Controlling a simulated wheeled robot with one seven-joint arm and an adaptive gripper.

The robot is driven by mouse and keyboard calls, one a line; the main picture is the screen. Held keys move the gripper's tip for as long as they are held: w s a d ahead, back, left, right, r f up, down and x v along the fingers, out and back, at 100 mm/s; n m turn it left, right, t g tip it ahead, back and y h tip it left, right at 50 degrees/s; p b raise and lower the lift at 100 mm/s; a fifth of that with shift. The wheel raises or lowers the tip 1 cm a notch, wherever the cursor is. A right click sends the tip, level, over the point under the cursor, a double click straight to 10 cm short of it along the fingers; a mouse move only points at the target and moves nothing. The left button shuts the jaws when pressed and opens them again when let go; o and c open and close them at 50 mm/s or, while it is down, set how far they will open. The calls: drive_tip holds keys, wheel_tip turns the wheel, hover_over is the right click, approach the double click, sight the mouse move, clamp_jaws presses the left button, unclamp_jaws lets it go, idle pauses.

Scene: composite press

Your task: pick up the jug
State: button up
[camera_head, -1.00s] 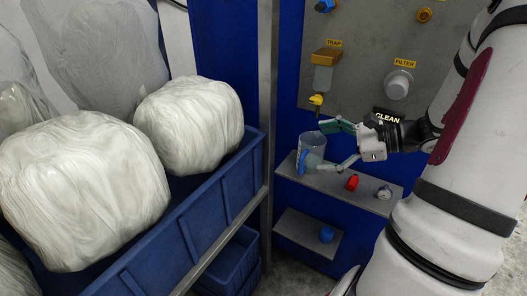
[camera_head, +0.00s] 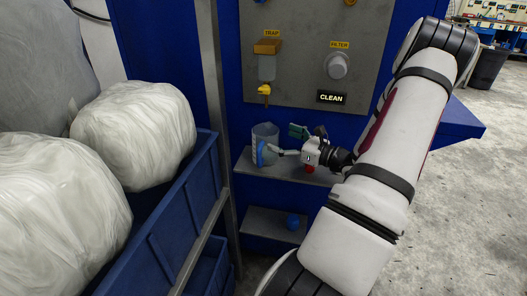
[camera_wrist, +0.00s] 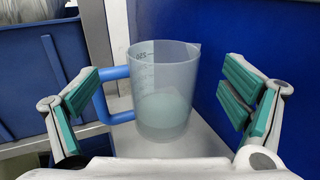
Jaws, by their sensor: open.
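The jug (camera_head: 264,141) is a clear measuring jug with a blue handle, standing upright on the upper metal shelf (camera_head: 247,161). In the wrist view the jug (camera_wrist: 165,90) is straight ahead, its blue handle to the left and markings near the top. Its lower part looks pale and cloudy. My gripper (camera_head: 294,142) is open, just right of the jug in the head view. In the wrist view the green-padded fingers of my gripper (camera_wrist: 160,98) stand wide apart on both sides, the left one close to the handle. No finger clearly touches the jug.
A yellow valve (camera_head: 264,90) under the TRAP label hangs above the jug. A red knob-like object (camera_head: 309,169) is on the same shelf. A lower shelf (camera_head: 265,226) holds a blue object (camera_head: 293,222). A metal post (camera_head: 211,100) and blue bin (camera_head: 180,213) with wrapped bundles stand left.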

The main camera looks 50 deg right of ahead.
sight(256, 127)
drive_tip(key=shift+w+d+r, duration=0.1)
drive_tip(key=shift+w+d, duration=0.05)
drive_tip(key=shift+w, duration=1.5)
drive_tip(key=shift+w+d, duration=0.1)
drive_tip(key=shift+w, duration=1.55)
drive_tip(key=c, duration=1.9)
drive_tip(key=shift+r, duration=0.1)
